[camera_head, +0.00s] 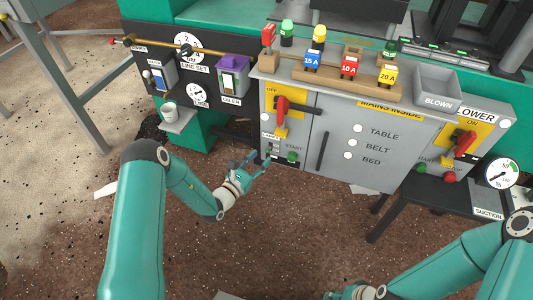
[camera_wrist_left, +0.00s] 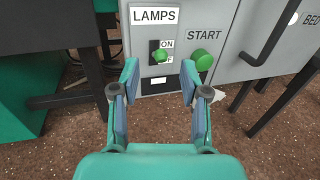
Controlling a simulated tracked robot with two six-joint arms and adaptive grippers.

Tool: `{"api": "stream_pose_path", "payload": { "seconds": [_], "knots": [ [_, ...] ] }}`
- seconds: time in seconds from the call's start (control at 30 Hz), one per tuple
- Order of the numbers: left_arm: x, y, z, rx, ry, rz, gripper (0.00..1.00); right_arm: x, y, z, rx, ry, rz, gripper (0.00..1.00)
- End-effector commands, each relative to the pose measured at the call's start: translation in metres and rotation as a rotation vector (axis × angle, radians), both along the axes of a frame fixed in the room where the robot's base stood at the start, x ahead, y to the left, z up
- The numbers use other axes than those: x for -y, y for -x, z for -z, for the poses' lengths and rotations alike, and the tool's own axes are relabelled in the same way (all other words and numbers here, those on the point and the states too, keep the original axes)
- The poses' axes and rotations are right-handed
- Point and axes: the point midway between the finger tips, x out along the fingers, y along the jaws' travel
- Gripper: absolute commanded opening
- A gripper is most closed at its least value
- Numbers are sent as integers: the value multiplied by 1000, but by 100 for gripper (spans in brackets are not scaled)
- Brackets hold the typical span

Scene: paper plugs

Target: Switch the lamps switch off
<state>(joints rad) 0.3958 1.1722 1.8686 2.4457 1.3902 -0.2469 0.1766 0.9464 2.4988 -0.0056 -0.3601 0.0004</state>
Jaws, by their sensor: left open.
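The lamps switch (camera_wrist_left: 160,55) is a small black plate with a green-tipped toggle, under a LAMPS label on the grey panel. ON is printed at its upper right, OFF lower and partly hidden by the green tip. I cannot tell for sure which way the toggle is tilted. My left gripper (camera_wrist_left: 160,80) is open and empty, its fingers on either side of the switch in the wrist view, apart from it. In the head view the left gripper (camera_head: 259,165) is at the cabinet's lower left corner. My right gripper (camera_head: 350,293) is at the bottom edge, mostly cut off.
A green START button (camera_wrist_left: 204,58) sits just right of the switch; a black handle (camera_wrist_left: 272,35) stands further right. Above are a red mains lever (camera_head: 281,107) and fuses on a wooden rack (camera_head: 340,82). A white cup (camera_head: 169,110) stands on a shelf at left.

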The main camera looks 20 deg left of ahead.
Motion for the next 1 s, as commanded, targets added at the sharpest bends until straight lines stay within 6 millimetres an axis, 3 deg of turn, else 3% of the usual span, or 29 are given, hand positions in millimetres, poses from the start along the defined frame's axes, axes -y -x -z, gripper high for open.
{"api": "stream_pose_path", "payload": {
  "seconds": [0.1,0.3,0.67,0.77,0.97,1.0],
  "knots": [
    [8,-21,2,3,-1,2,45,0,0,7,0,0,0,40],
    [13,-41,1,0,0,0,45,0,0,12,0,0,0,40],
    [15,-47,0,-2,0,0,45,0,0,12,0,0,0,40],
    [14,-46,0,-2,0,0,33,0,0,12,0,0,0,40],
    [14,-46,0,-1,1,0,0,0,0,12,0,0,0,40],
    [14,-46,0,-1,1,0,0,0,0,12,0,0,0,40]
  ]
}}
